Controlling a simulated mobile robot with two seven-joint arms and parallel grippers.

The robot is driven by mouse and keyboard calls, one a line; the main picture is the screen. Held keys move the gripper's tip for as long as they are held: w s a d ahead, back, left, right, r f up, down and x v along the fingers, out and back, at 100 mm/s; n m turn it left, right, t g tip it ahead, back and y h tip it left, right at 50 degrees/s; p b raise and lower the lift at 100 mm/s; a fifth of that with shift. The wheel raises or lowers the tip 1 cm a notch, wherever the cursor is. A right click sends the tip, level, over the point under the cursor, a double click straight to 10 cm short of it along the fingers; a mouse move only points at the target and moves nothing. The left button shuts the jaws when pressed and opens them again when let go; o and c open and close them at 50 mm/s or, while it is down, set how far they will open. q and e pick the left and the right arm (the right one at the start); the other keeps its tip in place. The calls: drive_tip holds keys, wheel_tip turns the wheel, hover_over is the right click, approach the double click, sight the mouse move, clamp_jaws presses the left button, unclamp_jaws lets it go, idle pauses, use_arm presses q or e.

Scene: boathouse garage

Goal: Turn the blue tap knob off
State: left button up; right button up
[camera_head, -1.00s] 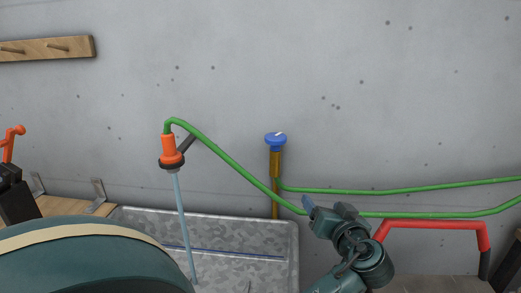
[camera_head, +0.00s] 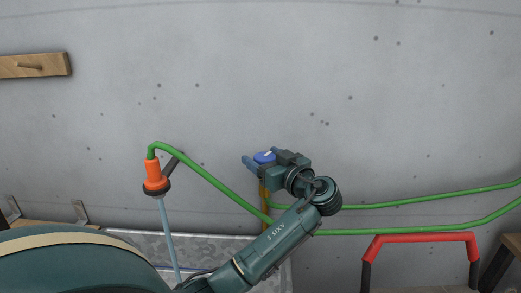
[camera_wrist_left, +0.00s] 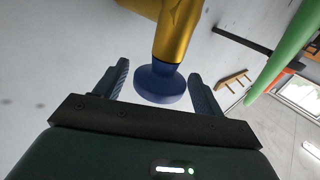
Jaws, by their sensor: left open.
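The blue tap knob (camera_head: 264,157) sits on top of a brass pipe (camera_head: 264,190) in front of the grey wall. A white mark shows on its top. My left gripper (camera_head: 256,160) is open at the knob, with a finger to its left and the gripper body to its right. In the left wrist view the blue knob (camera_wrist_left: 160,84) lies between the two open fingers of the gripper (camera_wrist_left: 158,72), with a gap visible on each side. The brass tap body (camera_wrist_left: 177,30) rises beyond it. My right gripper is not in view.
A green hose (camera_head: 205,177) runs to an orange nozzle (camera_head: 155,174), with a pale blue water stream (camera_head: 169,235) falling toward a metal trough (camera_head: 190,243). A red-handled frame (camera_head: 420,238) stands at the right. A wooden peg rail (camera_head: 35,65) hangs upper left.

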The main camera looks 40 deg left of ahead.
use_arm(q)
drive_tip(key=shift+x, duration=1)
drive_tip(key=shift+d, duration=0.1)
drive_tip(key=c, duration=0.9)
